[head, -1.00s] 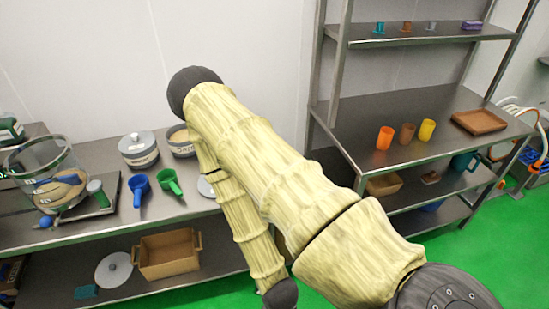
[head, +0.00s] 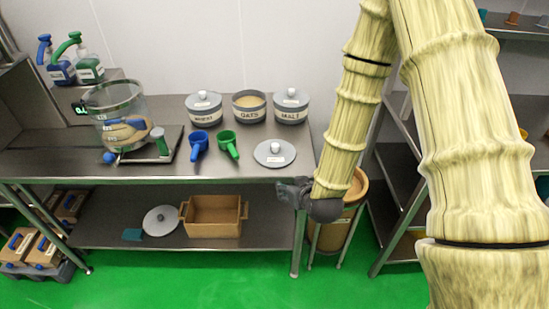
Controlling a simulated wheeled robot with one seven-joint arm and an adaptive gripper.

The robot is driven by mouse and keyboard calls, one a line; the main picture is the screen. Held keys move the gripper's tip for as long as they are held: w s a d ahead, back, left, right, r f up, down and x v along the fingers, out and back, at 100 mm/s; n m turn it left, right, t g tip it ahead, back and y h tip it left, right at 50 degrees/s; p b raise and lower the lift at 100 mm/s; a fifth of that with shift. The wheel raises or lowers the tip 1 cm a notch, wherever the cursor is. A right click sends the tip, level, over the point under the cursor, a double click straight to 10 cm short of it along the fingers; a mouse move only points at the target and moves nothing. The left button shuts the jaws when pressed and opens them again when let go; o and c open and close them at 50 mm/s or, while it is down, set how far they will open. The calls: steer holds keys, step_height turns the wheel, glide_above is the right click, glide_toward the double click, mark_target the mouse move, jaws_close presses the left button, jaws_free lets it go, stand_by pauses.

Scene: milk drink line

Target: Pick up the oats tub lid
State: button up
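The oats tub (head: 249,108) stands uncovered at the back of the steel table, between the wheat tub (head: 204,109) and the malt tub (head: 291,107), which both wear lids. A loose round grey lid (head: 268,160) with a pale knob lies flat near the table's right end, in front of the tubs; its small label is too small to read. My dark gripper (head: 285,192) is at the table's front right corner, just below and right of the lid and apart from it. Its fingers are too small and dark to tell whether they are open.
Blue (head: 198,140) and green (head: 226,139) scoops lie left of the lid. A clear vessel (head: 117,104) stands on a scale at the left. Another lid (head: 159,222) and a brown crate (head: 214,230) are on the lower shelf. A brown bin (head: 333,235) and a shelf rack stand right.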

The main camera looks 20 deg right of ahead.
mark_target(276, 145)
steer(key=w+r+t, duration=0.1)
steer(key=w+r, duration=0.1)
steer(key=w+r+t, duration=0.1)
steer(key=r, duration=0.2)
steer(key=w+r+b, duration=0.1)
steer(key=w+r, duration=0.1)
steer(key=r, duration=0.1)
steer(key=shift+w+d+r+t, duration=0.1)
steer(key=shift+w+d+t, duration=0.2)
steer(key=shift+t, duration=0.1)
steer(key=shift+w, duration=0.4)
steer(key=p+x, duration=0.1)
steer(key=x, duration=0.3)
steer(key=shift+w, duration=0.25)
steer(key=shift+f+p+x, duration=0.15)
steer(key=shift+p+x, duration=0.4)
steer(key=shift+x, duration=0.85)
steer(key=shift+f+p+x, duration=0.15)
steer(key=shift+p+x, duration=0.35)
steer(key=shift+x, duration=0.85)
steer(key=shift+s+d, duration=0.1)
steer(key=shift+c, duration=0.5)
jaws_close()
